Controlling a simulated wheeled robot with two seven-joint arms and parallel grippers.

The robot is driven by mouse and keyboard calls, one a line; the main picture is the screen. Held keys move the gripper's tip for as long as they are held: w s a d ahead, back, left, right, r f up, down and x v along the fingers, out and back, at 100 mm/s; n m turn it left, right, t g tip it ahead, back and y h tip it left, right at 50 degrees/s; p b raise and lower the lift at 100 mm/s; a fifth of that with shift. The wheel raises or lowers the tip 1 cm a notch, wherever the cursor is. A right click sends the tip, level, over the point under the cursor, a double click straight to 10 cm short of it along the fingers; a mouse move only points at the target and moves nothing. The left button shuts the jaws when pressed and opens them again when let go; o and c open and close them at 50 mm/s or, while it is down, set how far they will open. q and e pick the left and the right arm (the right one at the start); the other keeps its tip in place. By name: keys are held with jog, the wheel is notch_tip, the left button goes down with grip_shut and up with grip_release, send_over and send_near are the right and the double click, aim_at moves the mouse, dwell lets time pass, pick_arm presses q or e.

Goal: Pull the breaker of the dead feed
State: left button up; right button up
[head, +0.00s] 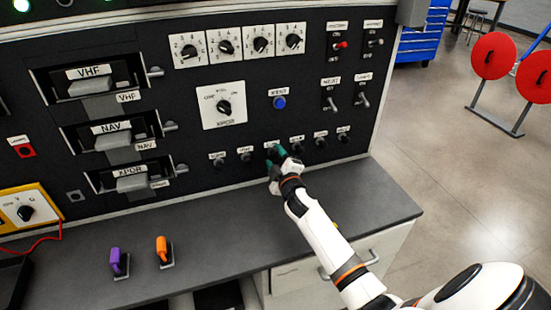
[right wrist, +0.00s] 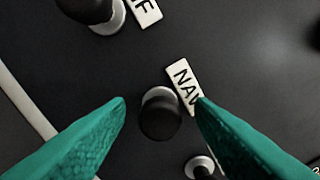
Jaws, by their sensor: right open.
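A row of black round breakers with white labels runs along the lower part of the black panel (head: 200,120) in the head view; one of them (head: 245,157) is left of my right gripper (head: 275,155). In the right wrist view a dark breaker knob (right wrist: 160,113) beside a label reading NAV (right wrist: 186,84) lies between the two green fingertips of my right gripper (right wrist: 160,105). The fingers are open, with gaps showing around the knob. Another breaker (right wrist: 90,10), by a label ending in F, is at upper left. My left gripper is not in view.
Units labelled VHF (head: 90,87), NAV (head: 118,140) and XPDR (head: 132,183) fill the panel's left. Purple (head: 117,262) and orange (head: 162,250) handled pieces stand on the grey counter (head: 215,235).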

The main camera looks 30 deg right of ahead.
grip_shut()
jog(key=shift+s, duration=0.15)
jog(key=shift+s+a, duration=0.15)
jog(key=shift+s, duration=0.25)
jog(key=shift+o, duration=0.9)
grip_release()
